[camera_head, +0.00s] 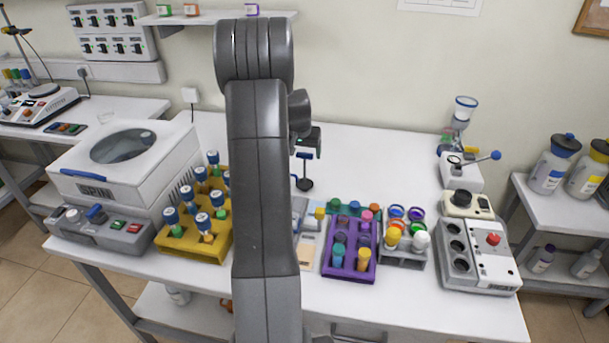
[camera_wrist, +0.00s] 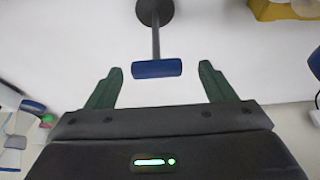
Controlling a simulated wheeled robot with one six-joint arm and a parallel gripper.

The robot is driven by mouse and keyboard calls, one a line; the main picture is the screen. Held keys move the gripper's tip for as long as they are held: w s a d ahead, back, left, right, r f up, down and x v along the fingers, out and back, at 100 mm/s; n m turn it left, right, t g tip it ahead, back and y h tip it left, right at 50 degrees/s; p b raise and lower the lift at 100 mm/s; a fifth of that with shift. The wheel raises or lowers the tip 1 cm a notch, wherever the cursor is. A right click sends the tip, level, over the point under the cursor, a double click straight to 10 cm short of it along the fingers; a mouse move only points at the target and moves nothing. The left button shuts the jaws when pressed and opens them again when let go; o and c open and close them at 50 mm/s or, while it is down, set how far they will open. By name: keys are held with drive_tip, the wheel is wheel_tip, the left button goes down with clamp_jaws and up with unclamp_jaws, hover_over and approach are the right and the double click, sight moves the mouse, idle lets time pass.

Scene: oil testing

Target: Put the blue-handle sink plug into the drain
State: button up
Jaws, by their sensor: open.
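The sink plug stands on the white bench with its dark round base (camera_head: 304,184) down and its stem rising toward my gripper (camera_head: 307,148). In the wrist view the plug's blue handle (camera_wrist: 157,69) lies crosswise between the tips of my green fingers (camera_wrist: 161,68). There is a gap on each side, so my gripper is open and not closed on it. The dark base also shows in the wrist view (camera_wrist: 154,12). My arm hides the middle of the bench in the head view. I see no drain in either view.
A purple rack (camera_head: 347,262) and a grey rack (camera_head: 402,257) stand in front of the plug. A yellow rack (camera_head: 165,240) and a SPIN centrifuge (camera_head: 100,180) are left, a grey device with a red button (camera_head: 480,265) right. The bench behind the plug is clear.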

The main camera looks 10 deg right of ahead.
sight(305, 172)
drive_tip(key=shift+p+x, duration=0.5)
drive_tip(key=shift+x, duration=1.5)
drive_tip(key=shift+s+d, duration=0.1)
drive_tip(key=c, duration=1.4)
drive_tip(key=shift+r, duration=0.15)
drive_tip(key=shift+c, duration=0.4)
